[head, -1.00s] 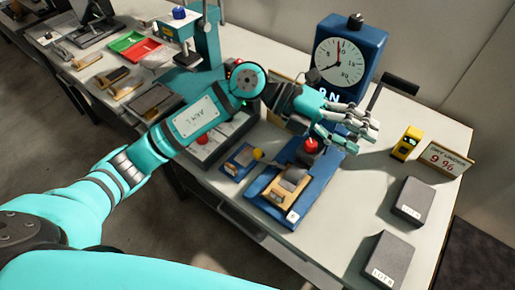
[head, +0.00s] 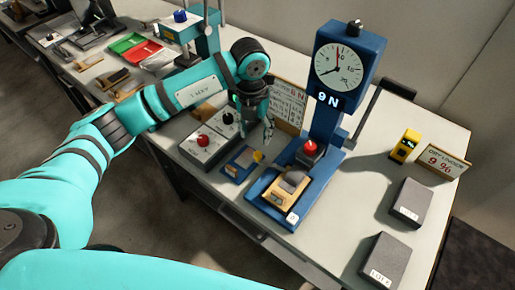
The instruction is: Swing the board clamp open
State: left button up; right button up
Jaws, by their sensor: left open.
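I cannot tell for sure which part is the board clamp. A small blue plate with a yellow knob (head: 258,156) lies on the bench, left of the blue gauge press. My left gripper (head: 257,137) is open and points down just above and behind this plate, close to the knob. I cannot tell whether it touches anything. On the blue base (head: 310,196) of the press lies a wooden board (head: 272,194) with a grey piece (head: 293,180) on it. A red knob (head: 310,148) sits behind them. My right gripper is not in view.
The press has a round dial (head: 338,66), a "9 N" display and a black-handled lever (head: 385,92) at its right. A grey box with knobs (head: 205,145) is at the left.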

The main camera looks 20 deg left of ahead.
aim_at(258, 153)
pick_arm(q)
jog(key=f, duration=0.3)
jog(key=f+p, duration=0.1)
jog(key=f, duration=0.5)
jog(key=shift+d, duration=0.3)
grip_shut()
